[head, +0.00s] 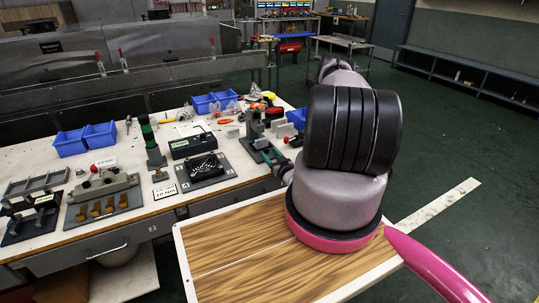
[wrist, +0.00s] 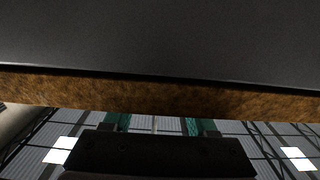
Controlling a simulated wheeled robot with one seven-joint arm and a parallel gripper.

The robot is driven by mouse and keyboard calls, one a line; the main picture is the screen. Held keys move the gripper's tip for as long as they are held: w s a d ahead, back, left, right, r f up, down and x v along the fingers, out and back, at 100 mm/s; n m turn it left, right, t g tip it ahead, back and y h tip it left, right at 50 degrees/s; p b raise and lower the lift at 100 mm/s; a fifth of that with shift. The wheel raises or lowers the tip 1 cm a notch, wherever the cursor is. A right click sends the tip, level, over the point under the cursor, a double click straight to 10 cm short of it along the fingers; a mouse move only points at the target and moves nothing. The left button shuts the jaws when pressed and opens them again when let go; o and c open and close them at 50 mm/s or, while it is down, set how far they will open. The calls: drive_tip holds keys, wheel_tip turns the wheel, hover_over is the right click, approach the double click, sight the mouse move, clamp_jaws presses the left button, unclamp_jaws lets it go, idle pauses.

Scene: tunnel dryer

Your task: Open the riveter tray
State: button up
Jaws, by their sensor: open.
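My gripper (wrist: 155,124) shows in the wrist view as two teal fingers set well apart, with nothing seen between them. A dark grey flat panel (wrist: 160,40) fills the top of that view, with a rough brown edge (wrist: 160,94) along it. The fingertips end at or just short of this edge; I cannot tell if they touch. No handle shows there. I cannot tell for certain which part is the riveter tray. In the head view my arm hides much of the bench's right end.
The workbench (head: 105,160) carries blue bins (head: 85,139), a black box (head: 193,142), a green-and-black column (head: 152,142) and small fixtures. A grey drawer (head: 85,258) with a handle is under its left part. A wood-grain top (head: 235,250) lies in front. Green floor (head: 480,170) is open at right.

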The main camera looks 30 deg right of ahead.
drive_tip(key=shift+w, duration=0.25)
clamp_jaws()
idle(1.4)
